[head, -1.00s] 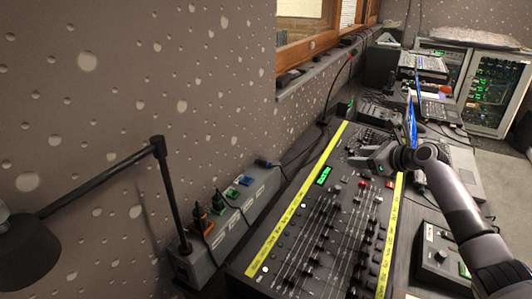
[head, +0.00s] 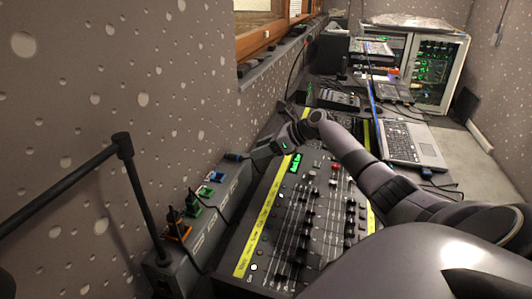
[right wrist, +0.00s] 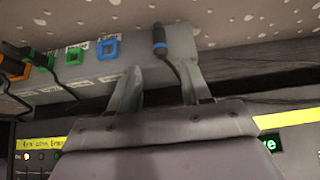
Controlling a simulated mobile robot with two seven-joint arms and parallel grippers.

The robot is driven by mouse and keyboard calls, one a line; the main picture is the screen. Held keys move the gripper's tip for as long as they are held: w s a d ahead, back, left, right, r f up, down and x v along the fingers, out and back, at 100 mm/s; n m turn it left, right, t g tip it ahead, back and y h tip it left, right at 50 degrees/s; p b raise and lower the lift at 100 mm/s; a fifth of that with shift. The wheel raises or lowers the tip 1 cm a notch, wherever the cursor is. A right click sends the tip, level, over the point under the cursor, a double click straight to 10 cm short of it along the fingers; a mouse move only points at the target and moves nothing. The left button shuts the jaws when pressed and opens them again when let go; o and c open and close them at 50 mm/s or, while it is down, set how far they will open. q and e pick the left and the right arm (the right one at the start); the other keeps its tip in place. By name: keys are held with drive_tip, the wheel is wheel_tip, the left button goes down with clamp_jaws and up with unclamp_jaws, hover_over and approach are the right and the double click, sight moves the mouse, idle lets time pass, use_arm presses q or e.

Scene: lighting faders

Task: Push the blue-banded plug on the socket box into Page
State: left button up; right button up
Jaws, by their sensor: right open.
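The grey socket box (head: 217,219) runs along the wall. Its orange socket (head: 177,232) and green socket (head: 196,208) have dark plugs with cables. The blue-framed socket (head: 216,177) looks empty; it also shows in the right wrist view (right wrist: 107,50). The socket labels are too small to read surely. The blue-banded plug (right wrist: 160,42) is dark and lies near the box's far end, its cable trailing toward my fingers; it shows small in the head view (head: 235,156). My right gripper (head: 258,152) is open and empty, its fingers just short of the plug, one on each side.
A fader desk (head: 308,212) with yellow label strips lies right of the box, under my right arm. A black lamp arm (head: 145,190) stands at the box's near end. A laptop (head: 412,143) sits at the right. The speckled wall bounds the left.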

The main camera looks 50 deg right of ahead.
drive_tip(key=b+x, duration=0.2)
drive_tip(key=shift+w+f, duration=0.1)
drive_tip(key=shift+f, duration=0.3)
drive_tip(key=x, duration=0.2)
drive_tip(key=shift+w+a, duration=0.3)
drive_tip(key=shift+w, duration=0.05)
use_arm(q)
drive_tip(key=shift+f, duration=1.75)
use_arm(e)
drive_tip(key=shift+w+a+f, duration=0.2)
drive_tip(key=shift+w+f, duration=0.05)
drive_tip(key=shift+w, duration=0.2)
clamp_jaws()
use_arm(q)
wheel_tip(320, 180, up, 6)
drive_tip(key=p, duration=0.5)
drive_tip(key=shift+p, duration=0.4)
use_arm(e)
wheel_tip(320, 180, up, 5)
hover_over(243, 156)
drive_tip(key=s, duration=0.1)
